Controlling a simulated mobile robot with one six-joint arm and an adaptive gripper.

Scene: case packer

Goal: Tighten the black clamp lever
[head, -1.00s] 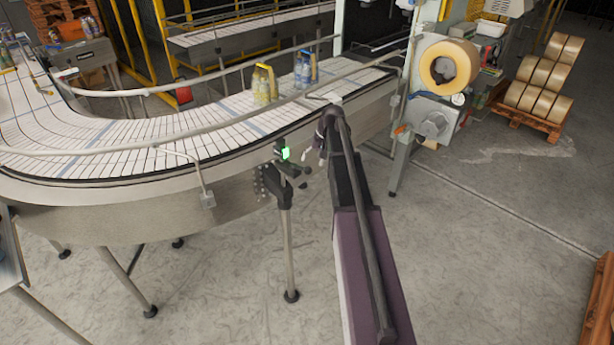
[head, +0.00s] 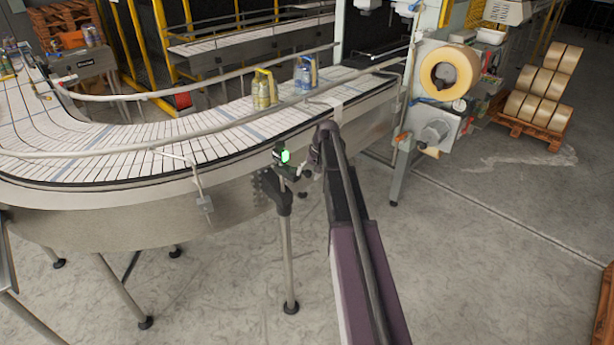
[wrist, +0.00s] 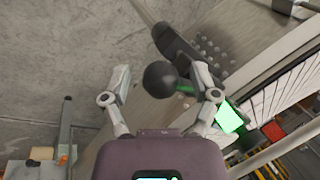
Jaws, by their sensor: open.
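A round black knob (wrist: 160,75), which looks like the end of the black clamp lever, shows in the wrist view between my gripper's two fingers. My gripper (wrist: 162,82) is open, with a finger on either side of the knob. I see a gap on both sides; whether either finger touches it I cannot tell. A short green piece (wrist: 185,88) shows beside the knob. In the head view the dark clamp parts (head: 302,180) sit at the conveyor's side, just below a green-lit sensor (head: 285,156). My gripper (head: 314,168) is close to them, partly hidden by my arm.
The curved conveyor (head: 150,140) with its guide rail lies beyond the clamp. A conveyor leg (head: 288,255) comes down near my arm. A machine with a tape roll (head: 432,70) stands right. The floor in front is clear.

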